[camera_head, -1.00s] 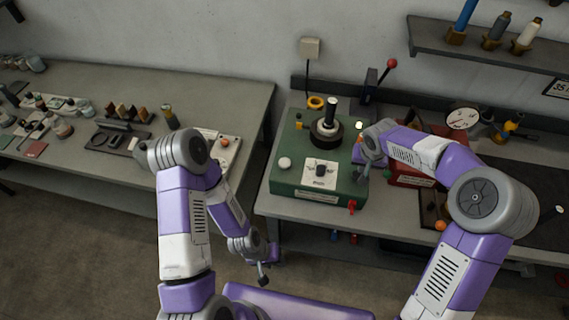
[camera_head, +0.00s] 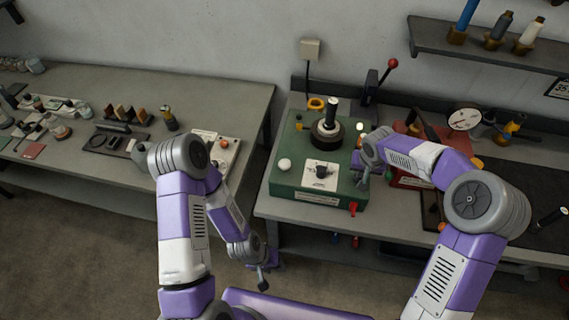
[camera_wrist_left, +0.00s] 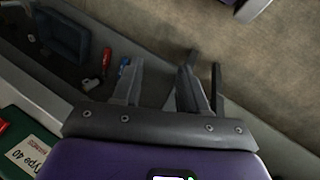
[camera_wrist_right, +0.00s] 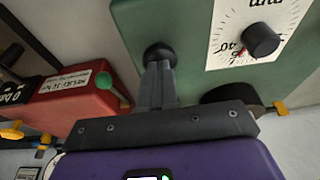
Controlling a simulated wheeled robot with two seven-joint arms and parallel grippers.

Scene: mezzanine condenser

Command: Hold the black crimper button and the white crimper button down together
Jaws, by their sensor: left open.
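The green crimper box (camera_head: 300,198) stands on the right bench with a dial plate on its top. The white crimper button (camera_head: 284,165) is a round knob on its left side, with no gripper near it. The black crimper button (camera_wrist_right: 160,55) shows in the right wrist view at the tips of my right gripper (camera_wrist_right: 160,68). That gripper's fingers are together, and I cannot tell whether the button is pressed down. In the head view the right gripper (camera_head: 362,180) hides this button. My left gripper (camera_head: 263,277) is open and empty, low in front of the bench; its fingers also show in the left wrist view (camera_wrist_left: 160,80).
A black wheel with a post (camera_head: 326,132) stands on the box behind the dial. A red lever (camera_head: 352,208) sticks out at its front right. A red box (camera_wrist_right: 82,105) stands beside it. The left bench (camera_head: 100,175) carries several small parts. Floor shows between the benches.

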